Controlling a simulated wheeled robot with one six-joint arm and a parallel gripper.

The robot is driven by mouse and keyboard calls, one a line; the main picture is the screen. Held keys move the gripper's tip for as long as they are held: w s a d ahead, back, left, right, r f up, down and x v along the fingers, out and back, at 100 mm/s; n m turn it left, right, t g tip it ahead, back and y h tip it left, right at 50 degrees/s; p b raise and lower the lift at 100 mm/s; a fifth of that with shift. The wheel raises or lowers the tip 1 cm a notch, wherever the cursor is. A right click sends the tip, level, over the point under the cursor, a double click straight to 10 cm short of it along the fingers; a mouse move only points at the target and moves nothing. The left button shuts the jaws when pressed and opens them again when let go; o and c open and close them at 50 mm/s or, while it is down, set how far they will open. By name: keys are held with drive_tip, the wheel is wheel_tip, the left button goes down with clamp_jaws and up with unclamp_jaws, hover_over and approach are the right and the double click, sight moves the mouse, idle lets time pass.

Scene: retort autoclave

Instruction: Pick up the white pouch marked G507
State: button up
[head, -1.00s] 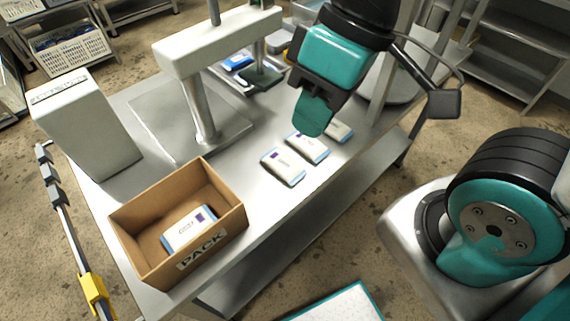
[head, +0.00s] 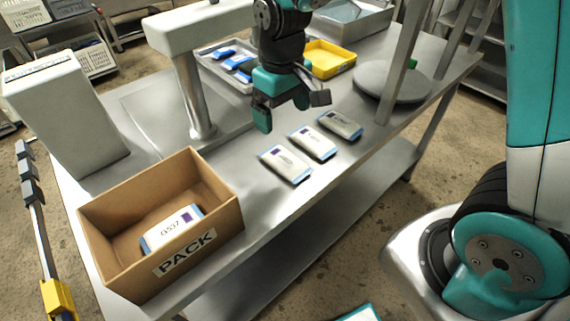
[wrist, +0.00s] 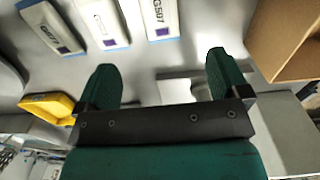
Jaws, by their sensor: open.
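Three white pouches with blue ends and purple squares lie in a row on the steel table. The white pouch marked G507 (wrist: 155,18) is the one nearest the cardboard box; in the head view it is the left pouch (head: 285,163). The middle pouch (head: 313,142) and right pouch (head: 340,125) lie beside it, their marks too small to read surely. My gripper (head: 281,110) is open and empty, above the table behind the row. In the wrist view my gripper (wrist: 162,72) has nothing between its fingers, and the G507 pouch lies beyond them.
A cardboard box marked PACK (head: 228,215) holds another white pouch (head: 173,228), apparently G537. A press-like column (head: 195,90) stands behind. A yellow tray (head: 330,60), a tray of blue packs (head: 222,72) and a round grey plate (head: 400,87) are farther back.

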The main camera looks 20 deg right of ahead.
hover_over(285, 158)
wheel_tip(285, 158, down, 8)
drive_tip(key=shift+a+r, duration=0.1)
drive_tip(key=shift+r, duration=0.15)
drive_tip(key=shift+s+f+p, duration=0.1)
drive_tip(key=shift+f+p, duration=0.45)
drive_tip(key=shift+f, duration=2.15)
drive_tip(key=c, duration=1)
